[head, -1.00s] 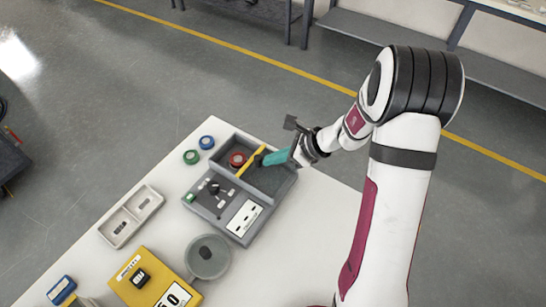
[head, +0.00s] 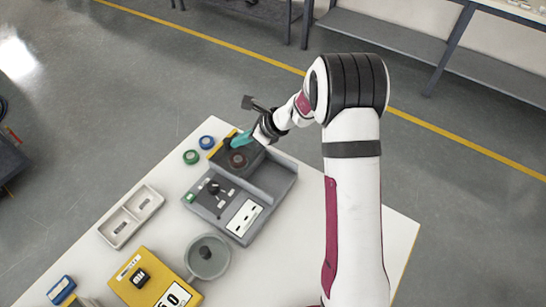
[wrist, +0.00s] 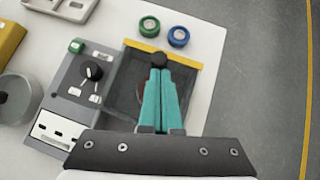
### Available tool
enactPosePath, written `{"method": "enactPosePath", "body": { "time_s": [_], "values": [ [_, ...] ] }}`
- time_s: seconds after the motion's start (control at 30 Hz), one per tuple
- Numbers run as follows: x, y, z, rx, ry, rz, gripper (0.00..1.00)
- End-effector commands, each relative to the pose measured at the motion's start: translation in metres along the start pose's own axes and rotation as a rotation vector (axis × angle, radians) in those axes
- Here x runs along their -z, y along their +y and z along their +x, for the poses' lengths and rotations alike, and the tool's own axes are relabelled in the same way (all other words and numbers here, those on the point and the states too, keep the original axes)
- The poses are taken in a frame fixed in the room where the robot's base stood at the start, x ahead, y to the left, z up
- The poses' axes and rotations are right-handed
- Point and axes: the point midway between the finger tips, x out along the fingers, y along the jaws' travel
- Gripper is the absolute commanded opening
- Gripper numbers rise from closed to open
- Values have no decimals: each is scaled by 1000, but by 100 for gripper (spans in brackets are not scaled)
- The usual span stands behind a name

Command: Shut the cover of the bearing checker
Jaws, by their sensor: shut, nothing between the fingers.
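The bearing checker (head: 222,208) is a grey box with a control panel on its front side and a long well behind. Its cover (head: 252,152) is a dark see-through slide with a yellow end strip (head: 217,145) and a black knob (wrist: 158,60). The cover lies over the well's left part, its strip at the left end. A red ring (head: 237,160) shows dimly beneath it. My gripper (head: 241,140) is shut and empty, its teal fingertips right behind the knob; in the wrist view the fingers (wrist: 158,78) seem to touch it. They hide part of the cover.
A green ring (head: 191,157) and a blue ring (head: 207,142) lie just beyond the checker's left end. The table's right side is clear.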

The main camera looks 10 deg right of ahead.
Motion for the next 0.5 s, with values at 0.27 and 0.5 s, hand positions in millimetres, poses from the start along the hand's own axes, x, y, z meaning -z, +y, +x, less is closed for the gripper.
{"method": "enactPosePath", "body": {
  "time_s": [0.27, 0.5],
  "values": [
    [-6, 0, 1, -1, -15, 0, 0],
    [26, -2, -45, 7, -7, -1, 0]
  ]
}}
